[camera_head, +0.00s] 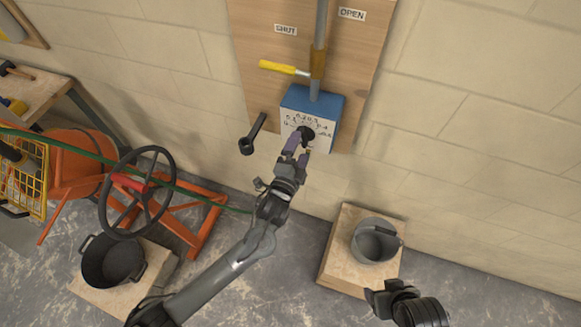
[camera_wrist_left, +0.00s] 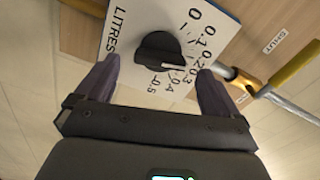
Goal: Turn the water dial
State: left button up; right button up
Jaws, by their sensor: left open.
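The water dial is a black round knob (camera_head: 306,134) on the white face of a blue box (camera_head: 311,101) fixed to a wooden board. In the left wrist view the knob (camera_wrist_left: 160,54) stands on a white plate (camera_wrist_left: 120,42) marked LITRES, with numbers around it; its pale mark faces the right side, near the 0.3 and 0.4 figures. My left gripper (camera_head: 297,146) is open, just below the knob. In the left wrist view its two fingers (camera_wrist_left: 152,84) stand apart on either side below the knob, with a gap to it. My right gripper (camera_head: 384,296) is at the lower right, its jaws unclear.
A black lever (camera_head: 252,135) hangs left of the box. A grey bucket (camera_head: 375,241) stands below right; an orange mixer (camera_head: 78,164) and black tub (camera_head: 112,262) stand left.

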pick_arm(q)
jog(key=v, duration=0.8)
